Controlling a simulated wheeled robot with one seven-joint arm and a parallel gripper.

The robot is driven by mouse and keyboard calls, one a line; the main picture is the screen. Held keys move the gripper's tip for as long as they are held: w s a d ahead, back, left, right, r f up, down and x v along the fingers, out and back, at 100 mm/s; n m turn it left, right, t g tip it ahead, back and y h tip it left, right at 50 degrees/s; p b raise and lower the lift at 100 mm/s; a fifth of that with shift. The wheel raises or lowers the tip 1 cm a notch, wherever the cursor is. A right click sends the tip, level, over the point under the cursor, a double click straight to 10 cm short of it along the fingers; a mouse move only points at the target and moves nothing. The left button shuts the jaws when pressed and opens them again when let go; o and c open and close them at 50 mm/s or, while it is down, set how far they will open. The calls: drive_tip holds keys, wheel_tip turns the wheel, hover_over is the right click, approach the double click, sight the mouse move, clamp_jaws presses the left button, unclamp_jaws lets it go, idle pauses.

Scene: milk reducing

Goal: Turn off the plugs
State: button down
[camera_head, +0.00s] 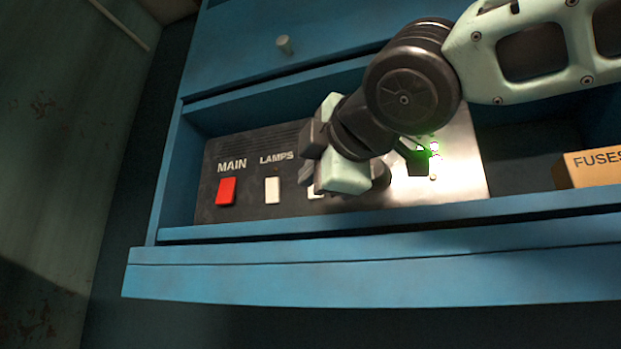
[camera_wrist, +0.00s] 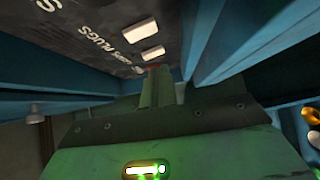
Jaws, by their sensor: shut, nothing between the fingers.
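A dark control panel (camera_head: 250,215) sits inside an open blue drawer. It carries a red switch (camera_head: 226,191) under MAIN and a white switch (camera_head: 272,190) under LAMPS. A third white switch (camera_head: 315,192) shows partly beside my gripper (camera_head: 308,160), which hides its label. In the wrist view the word PLUGS (camera_wrist: 98,38) is readable on the panel, with white switches (camera_wrist: 140,30) nearby. My gripper (camera_wrist: 156,88) is shut and empty, close to the panel by a switch (camera_wrist: 153,53). I cannot tell whether the fingertips touch it.
The drawer's front edge (camera_head: 370,270) runs below the panel, and blue drawer walls rise around it. A FUSES box (camera_head: 592,168) stands at the right of the drawer.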

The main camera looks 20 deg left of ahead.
drive_tip(key=f+b+v, duration=0.1)
drive_tip(key=b+v, duration=0.3)
drive_tip(key=v, duration=0.4)
drive_tip(key=shift+d+f, duration=0.2)
drive_tip(key=shift+d, duration=0.15)
drive_tip(key=shift+s, duration=0.1)
